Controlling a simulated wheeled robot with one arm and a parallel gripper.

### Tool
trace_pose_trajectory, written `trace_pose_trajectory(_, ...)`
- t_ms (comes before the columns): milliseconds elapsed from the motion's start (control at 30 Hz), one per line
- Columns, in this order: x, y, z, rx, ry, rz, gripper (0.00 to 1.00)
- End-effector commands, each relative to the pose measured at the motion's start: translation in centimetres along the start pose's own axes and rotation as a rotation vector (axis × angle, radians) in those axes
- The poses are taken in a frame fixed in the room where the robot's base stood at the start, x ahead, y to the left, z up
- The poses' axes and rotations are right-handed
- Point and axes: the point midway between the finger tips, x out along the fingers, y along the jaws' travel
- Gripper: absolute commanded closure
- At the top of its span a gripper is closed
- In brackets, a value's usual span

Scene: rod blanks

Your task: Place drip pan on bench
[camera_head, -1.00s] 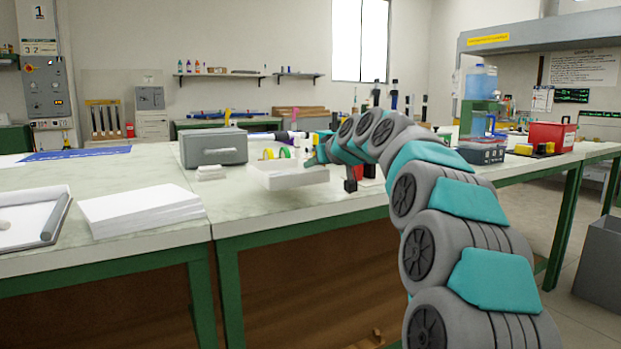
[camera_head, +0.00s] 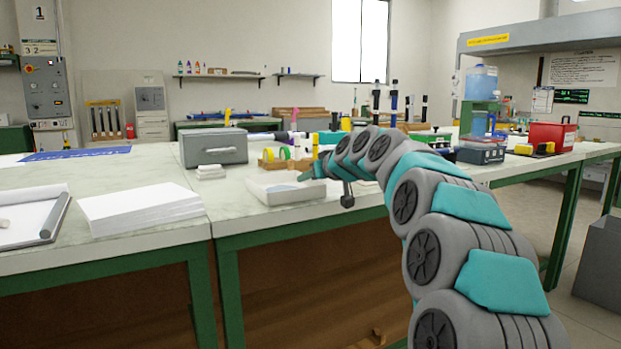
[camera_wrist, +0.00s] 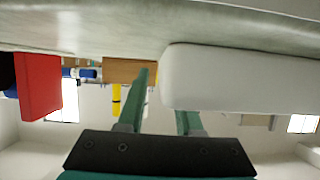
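The white drip pan (camera_head: 284,194) is a shallow, open tray near the front edge of the pale bench (camera_head: 235,222). It looks level and appears to rest on the top. In the wrist view, which is upside down, the pan (camera_wrist: 240,80) lies against the bench surface (camera_wrist: 120,28). My gripper (camera_head: 308,174) is at the pan's right back corner. In the wrist view its two green fingers (camera_wrist: 165,85) stand apart. One finger is clear of the pan with a small gap; the tip of the other is hidden behind the pan's wall.
A grey case (camera_head: 214,148) and a small white stack (camera_head: 211,172) stand left of the pan. A wooden rack with coloured rolls (camera_head: 285,155) is just behind it. A paper stack (camera_head: 142,208) lies farther left. A red block (camera_wrist: 38,85) shows in the wrist view.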

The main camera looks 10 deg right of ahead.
Motion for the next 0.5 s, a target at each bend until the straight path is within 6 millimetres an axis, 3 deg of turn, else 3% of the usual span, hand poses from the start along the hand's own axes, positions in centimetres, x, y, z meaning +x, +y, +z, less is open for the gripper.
trace_pose_trajectory(300, -0.2, 0.0, -0.2, 0.0, 0.0, 0.0, 0.65)
trace_pose_trajectory(500, -2.6, 0.0, -0.4, 0.0, 0.005, 0.001, 0.65)
